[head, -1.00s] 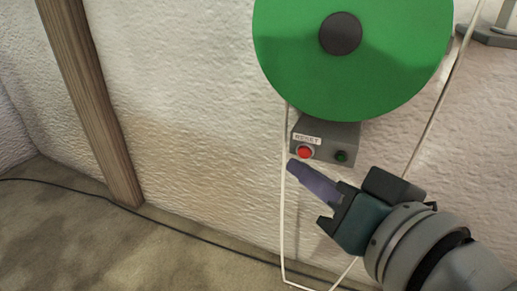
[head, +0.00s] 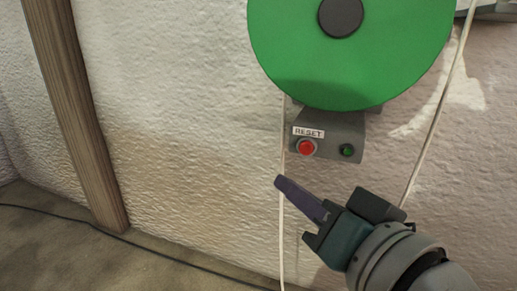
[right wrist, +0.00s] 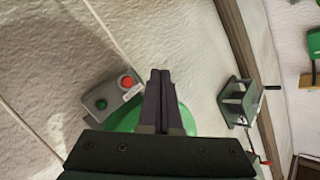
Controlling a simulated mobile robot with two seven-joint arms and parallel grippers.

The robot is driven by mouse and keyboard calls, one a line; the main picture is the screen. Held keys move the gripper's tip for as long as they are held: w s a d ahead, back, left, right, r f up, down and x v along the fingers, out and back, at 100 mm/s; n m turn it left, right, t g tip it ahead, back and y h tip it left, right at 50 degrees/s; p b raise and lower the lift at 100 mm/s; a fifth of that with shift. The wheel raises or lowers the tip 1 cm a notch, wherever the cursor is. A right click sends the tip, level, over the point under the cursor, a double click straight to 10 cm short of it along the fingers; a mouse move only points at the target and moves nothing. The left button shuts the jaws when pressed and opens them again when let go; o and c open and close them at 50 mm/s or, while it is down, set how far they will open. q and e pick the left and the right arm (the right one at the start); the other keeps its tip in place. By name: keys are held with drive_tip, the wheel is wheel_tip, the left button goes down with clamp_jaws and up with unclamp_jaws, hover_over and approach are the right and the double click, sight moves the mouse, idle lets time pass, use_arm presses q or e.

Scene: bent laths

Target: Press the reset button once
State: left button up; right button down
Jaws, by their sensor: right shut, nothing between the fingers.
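The round red reset button (head: 306,147) sits on a small grey box (head: 333,124) under a white RESET label. The button also shows in the right wrist view (right wrist: 127,83). A small green button or lamp (head: 347,150) is to its right. My right gripper (head: 279,182) is shut and empty, with its fingertips below and left of the red button in the head view and apart from it in the picture. In the right wrist view the closed fingers (right wrist: 160,80) point just right of the button. My left gripper is not in view.
A large green disc (head: 350,70) with a dark hub is above the box. White cords (head: 282,235) run down beside it. A wooden post (head: 75,110) stands at the left, and a dark cable (head: 140,245) lies along the floor. The right wrist view shows a grey-green device (right wrist: 243,102).

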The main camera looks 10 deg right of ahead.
sight(306, 148)
drive_tip(key=w+d+b, duration=0.2)
drive_tip(key=w+d, duration=0.2)
drive_tip(key=w, duration=0.2)
drive_tip(key=shift+w+d+b, duration=0.2)
drive_tip(key=shift+w+b, duration=0.05)
drive_tip(key=shift+b, duration=0.05)
drive_tip(key=shift+w+d, duration=0.1)
drive_tip(key=shift+w, duration=0.05)
idle(1.8)
drive_tip(key=shift+w+d, duration=0.15)
drive_tip(key=shift+w, duration=0.1)
